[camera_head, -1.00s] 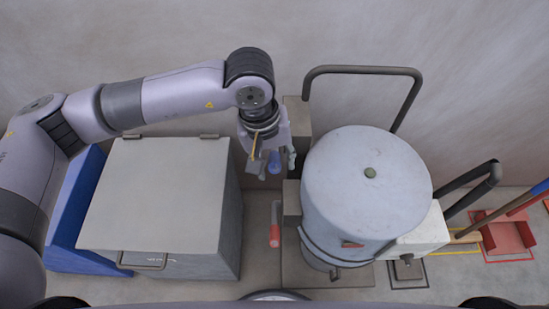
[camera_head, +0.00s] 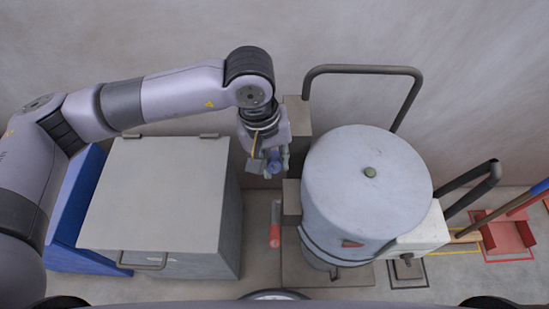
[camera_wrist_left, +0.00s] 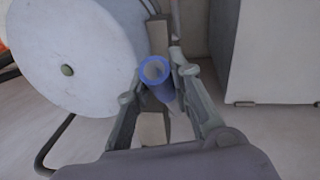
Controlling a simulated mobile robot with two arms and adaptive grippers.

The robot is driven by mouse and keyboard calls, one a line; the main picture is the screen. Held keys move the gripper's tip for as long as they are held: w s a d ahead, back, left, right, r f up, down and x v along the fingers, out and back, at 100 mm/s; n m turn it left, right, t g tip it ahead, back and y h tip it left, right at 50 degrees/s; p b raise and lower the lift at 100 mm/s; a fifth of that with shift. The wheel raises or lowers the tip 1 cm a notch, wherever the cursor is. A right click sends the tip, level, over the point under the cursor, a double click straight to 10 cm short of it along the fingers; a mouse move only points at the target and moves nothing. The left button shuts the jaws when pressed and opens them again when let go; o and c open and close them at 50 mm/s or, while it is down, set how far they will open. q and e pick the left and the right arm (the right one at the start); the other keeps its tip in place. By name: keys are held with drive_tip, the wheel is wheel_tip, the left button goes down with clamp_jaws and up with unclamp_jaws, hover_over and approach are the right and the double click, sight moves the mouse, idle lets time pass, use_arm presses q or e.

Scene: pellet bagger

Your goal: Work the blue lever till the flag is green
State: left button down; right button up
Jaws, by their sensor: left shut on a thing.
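The blue lever (camera_head: 274,168) stands left of the big grey drum (camera_head: 365,185). My left gripper (camera_head: 268,166) is shut on its blue grip. In the left wrist view the blue grip (camera_wrist_left: 156,72) sits between the two fingers, its round end toward the camera. The lower part of the lever is mostly hidden by the gripper. A small red flag-like marker (camera_head: 352,244) shows on the lower front of the drum; I see no green on it. My right gripper is not in view.
A red-handled part (camera_head: 274,235) sits low between box and drum. A dark bent bar (camera_head: 365,70) rises behind the drum. A red dustpan (camera_head: 505,235) lies at right.

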use_arm(q)
drive_tip(key=shift+w+d+r, duration=0.1)
drive_tip(key=shift+w+r, duration=0.1)
drive_tip(key=shift+r, duration=0.05)
idle(0.6)
drive_tip(key=shift+w+r+g, duration=0.4)
drive_tip(key=shift+w+r, duration=0.1)
drive_tip(key=w+r+g+b, duration=0.1)
drive_tip(key=w+r+g, duration=0.5)
drive_tip(key=w, duration=0.4)
drive_tip(key=shift+r, duration=0.3)
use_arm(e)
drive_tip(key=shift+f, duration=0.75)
use_arm(q)
drive_tip(key=c, duration=1.4)
unclamp_jaws()
drive_tip(key=shift+n, duration=0.3)
wheel_tip(320, 180, up, 10)
drive_tip(key=shift+f, duration=0.1)
